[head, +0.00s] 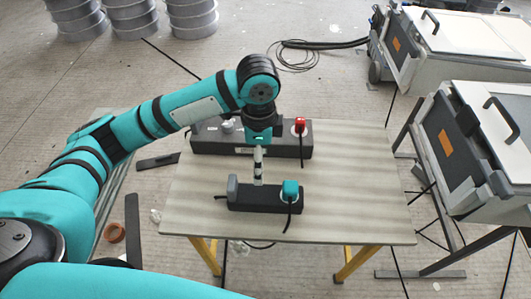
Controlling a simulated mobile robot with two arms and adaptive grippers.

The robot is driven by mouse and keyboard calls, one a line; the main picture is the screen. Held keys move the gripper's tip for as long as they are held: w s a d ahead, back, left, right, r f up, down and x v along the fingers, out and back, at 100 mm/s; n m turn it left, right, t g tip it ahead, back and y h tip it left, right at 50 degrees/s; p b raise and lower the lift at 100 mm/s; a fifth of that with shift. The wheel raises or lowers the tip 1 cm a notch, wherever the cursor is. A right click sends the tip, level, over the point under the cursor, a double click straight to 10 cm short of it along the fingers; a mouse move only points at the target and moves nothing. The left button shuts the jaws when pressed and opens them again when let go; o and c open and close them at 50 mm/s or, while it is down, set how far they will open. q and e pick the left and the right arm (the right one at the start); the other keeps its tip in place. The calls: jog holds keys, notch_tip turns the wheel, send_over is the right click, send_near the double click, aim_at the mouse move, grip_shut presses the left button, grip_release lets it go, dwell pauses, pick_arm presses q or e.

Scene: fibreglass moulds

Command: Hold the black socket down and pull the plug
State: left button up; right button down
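A black socket block (262,200) sits near the front of the table. A teal plug (290,189) with a white base stands at its right end, its black cord hanging forward. A grey upright piece (232,187) stands at its left end. My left gripper (258,182) points down at the socket's middle, between these two. Its tips appear to meet the socket's top; contact is not clear. The fingers look like one narrow strip, so their opening cannot be judged. My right gripper is not in view.
A longer black socket strip (250,147) lies behind, with a red plug (300,127) and a pale plug (228,125). My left arm passes over the table's (350,190) left side. The table's right side is clear. Grey-white machines (470,140) stand to the right.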

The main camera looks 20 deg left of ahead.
aim_at(260, 194)
pick_arm(q)
jog(key=f, duration=1.1)
jog(key=f+b, duration=0.1)
jog(key=f, duration=0.5)
jog(key=shift+s, duration=0.4)
jog(key=shift+c, duration=0.2)
jog(key=c, duration=1.7)
